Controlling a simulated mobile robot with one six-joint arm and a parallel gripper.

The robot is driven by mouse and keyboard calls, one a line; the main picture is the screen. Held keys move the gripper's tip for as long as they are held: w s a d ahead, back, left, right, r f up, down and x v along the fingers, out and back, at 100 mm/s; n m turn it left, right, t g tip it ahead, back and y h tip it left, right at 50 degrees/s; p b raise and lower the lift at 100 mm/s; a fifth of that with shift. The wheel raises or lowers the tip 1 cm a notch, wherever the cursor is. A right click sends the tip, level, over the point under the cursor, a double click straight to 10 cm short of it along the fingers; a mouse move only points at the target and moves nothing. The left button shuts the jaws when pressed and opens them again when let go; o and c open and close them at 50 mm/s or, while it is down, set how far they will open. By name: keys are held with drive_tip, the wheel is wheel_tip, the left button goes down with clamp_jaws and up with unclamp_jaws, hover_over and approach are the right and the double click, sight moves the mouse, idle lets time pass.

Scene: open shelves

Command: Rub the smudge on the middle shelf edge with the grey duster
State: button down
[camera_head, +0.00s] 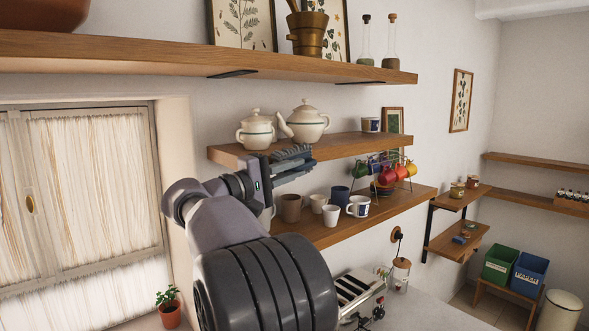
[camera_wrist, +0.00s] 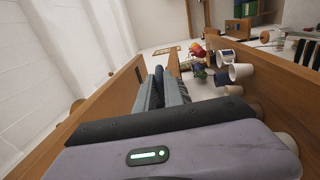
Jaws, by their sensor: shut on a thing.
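The middle shelf (camera_head: 345,147) is a wooden board with teapots on it. Its left front edge shows beside my gripper (camera_head: 290,163), which is in front of the shelf edge and covers part of it. My gripper is shut on the grey duster (camera_head: 292,154), a dark grey ribbed piece at its tip. I cannot tell whether the duster touches the edge. No smudge can be made out; it may be hidden.
Below, the lower shelf (camera_head: 398,206) holds several mugs and a rack of coloured cups (camera_head: 387,176), close to my gripper. The top shelf (camera_head: 150,56) runs above. A curtained window (camera_head: 90,190) is at left.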

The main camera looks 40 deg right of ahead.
drive_tip(key=shift+w+p, duration=0.65)
drive_tip(key=shift+w, duration=0.1)
drive_tip(key=shift+d, duration=0.1)
drive_tip(key=d, duration=0.4)
drive_tip(key=shift+a+b, duration=0.4)
drive_tip(key=shift+a, duration=1.65)
drive_tip(key=shift+s+f+b, duration=0.25)
drive_tip(key=shift+s+b, duration=0.15)
drive_tip(key=shift+b, duration=0.6)
drive_tip(key=s+b, duration=0.2)
drive_tip(key=s, duration=0.1)
drive_tip(key=s+b, duration=0.1)
drive_tip(key=shift+s+a+r+b, duration=0.25)
drive_tip(key=shift+s+a+b, duration=0.05)
drive_tip(key=shift+s, duration=0.05)
